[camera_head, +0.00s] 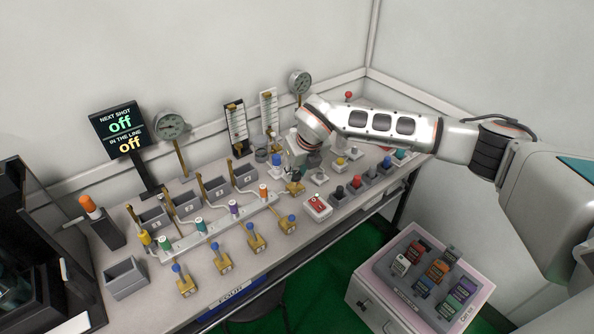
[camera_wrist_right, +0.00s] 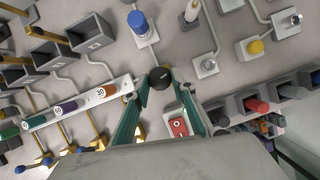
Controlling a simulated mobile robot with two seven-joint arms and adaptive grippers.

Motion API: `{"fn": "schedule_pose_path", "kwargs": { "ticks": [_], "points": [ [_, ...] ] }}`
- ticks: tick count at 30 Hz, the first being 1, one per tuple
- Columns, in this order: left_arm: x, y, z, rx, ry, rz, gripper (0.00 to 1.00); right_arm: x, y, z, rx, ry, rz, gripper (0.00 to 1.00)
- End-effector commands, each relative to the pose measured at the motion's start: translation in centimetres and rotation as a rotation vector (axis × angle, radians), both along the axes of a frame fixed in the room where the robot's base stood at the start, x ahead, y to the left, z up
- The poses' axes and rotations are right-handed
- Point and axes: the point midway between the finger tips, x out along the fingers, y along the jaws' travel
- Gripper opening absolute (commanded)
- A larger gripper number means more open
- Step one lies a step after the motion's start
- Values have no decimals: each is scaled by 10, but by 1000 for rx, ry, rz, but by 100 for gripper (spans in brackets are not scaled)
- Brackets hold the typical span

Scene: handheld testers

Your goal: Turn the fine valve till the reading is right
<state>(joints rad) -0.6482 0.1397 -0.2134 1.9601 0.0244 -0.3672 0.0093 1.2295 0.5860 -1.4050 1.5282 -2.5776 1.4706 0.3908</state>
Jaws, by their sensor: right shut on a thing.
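My right gripper (camera_wrist_right: 163,92) reaches down over the bench in the wrist view, its two green fingers on either side of a round black knob (camera_wrist_right: 160,77), shut on it. The knob sits near the blue-capped fitting (camera_wrist_right: 139,22) and the end of the white strip. I cannot read a label that names it the fine valve. In the head view my right gripper (camera_head: 297,160) is mostly hidden by its own wrist, and the knob is hidden. Two dial gauges, at left (camera_head: 172,125) and right (camera_head: 300,82), stand behind; their readings are too small to read. My left gripper is not in view.
A dark sign (camera_head: 119,128) reads "next shot off, in the line off". Two scaled tubes (camera_head: 237,125) stand at the back. Several blue-handled brass valves (camera_head: 255,238) line the front. A red switch box (camera_head: 317,207) is close to the gripper. A cart (camera_head: 368,308) stands lower right.

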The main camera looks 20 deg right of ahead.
Motion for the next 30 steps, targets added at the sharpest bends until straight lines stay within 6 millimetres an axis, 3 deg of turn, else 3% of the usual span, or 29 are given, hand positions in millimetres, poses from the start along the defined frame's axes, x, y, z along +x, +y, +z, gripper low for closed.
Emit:
{"fn": "schedule_pose_path", "kwargs": {
  "ticks": [8,9,10,23,30],
  "points": [
    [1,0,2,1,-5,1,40,0,0,0,0,-1,1,4],
    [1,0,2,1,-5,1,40,0,0,0,0,-1,1,36],
    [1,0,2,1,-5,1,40,0,0,0,0,-1,1,42],
    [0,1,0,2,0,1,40,-1,-1,5,0,-1,1,42],
    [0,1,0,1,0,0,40,-15,-3,42,0,-4,2,42]
  ]
}}
